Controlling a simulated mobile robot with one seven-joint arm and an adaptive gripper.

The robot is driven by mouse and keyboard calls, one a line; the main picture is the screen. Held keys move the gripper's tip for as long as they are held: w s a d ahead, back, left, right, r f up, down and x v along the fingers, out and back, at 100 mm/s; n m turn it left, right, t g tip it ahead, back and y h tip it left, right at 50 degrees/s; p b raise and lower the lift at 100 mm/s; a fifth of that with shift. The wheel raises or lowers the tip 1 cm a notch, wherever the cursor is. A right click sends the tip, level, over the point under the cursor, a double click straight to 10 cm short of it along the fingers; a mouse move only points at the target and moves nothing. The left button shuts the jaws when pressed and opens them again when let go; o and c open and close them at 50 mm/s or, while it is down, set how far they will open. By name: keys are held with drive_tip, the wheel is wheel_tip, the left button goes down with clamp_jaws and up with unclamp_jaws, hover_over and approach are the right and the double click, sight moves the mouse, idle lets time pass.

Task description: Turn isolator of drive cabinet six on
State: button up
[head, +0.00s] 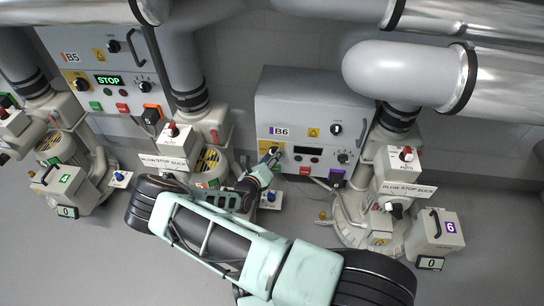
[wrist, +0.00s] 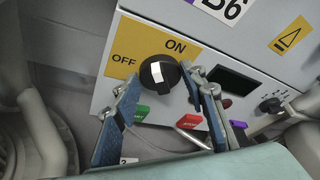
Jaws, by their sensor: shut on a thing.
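Drive cabinet six is the grey box labelled B6 (head: 305,108) on the wall, right of centre in the head view. Its isolator is a black rotary knob (wrist: 158,74) with a white mark, on a yellow plate (wrist: 121,62) reading OFF at left and ON at top. The white mark shows on the knob's face, but its exact pointing is hard to tell. My gripper (head: 269,159) reaches the cabinet's lower left corner. In the wrist view its blue-padded fingers (wrist: 161,84) stand on either side of the knob, shut on it. In the head view my gripper hides much of the isolator.
Beside the isolator are a dark display (wrist: 232,82), a green button (wrist: 141,113), a red button (wrist: 188,121) and a small selector (wrist: 270,105). Cabinet B5 (head: 88,62) with a lit STOP display hangs at left. Blower six (head: 365,215) stands at right, below large pipes.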

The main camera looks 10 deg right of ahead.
drive_tip(key=shift+r+p, duration=0.25)
drive_tip(key=shift+p, duration=0.55)
drive_tip(key=shift+c, duration=0.2)
drive_tip(key=shift+s+d+m+t+y+p, duration=0.2)
drive_tip(key=shift+m+y+p, duration=1)
drive_tip(key=shift+p, duration=2.3)
drive_tip(key=shift+w+d+m+t+y+p, duration=0.2)
drive_tip(key=shift+m+y+p, duration=0.5)
drive_tip(key=shift+m+p, duration=1.85)
drive_tip(key=shift+s+f+n+p, duration=0.1)
drive_tip(key=shift+s+n+p, duration=0.1)
drive_tip(key=shift+n+p, duration=0.75)
drive_tip(key=o, duration=1.2)
drive_tip(key=shift+c, duration=0.2)
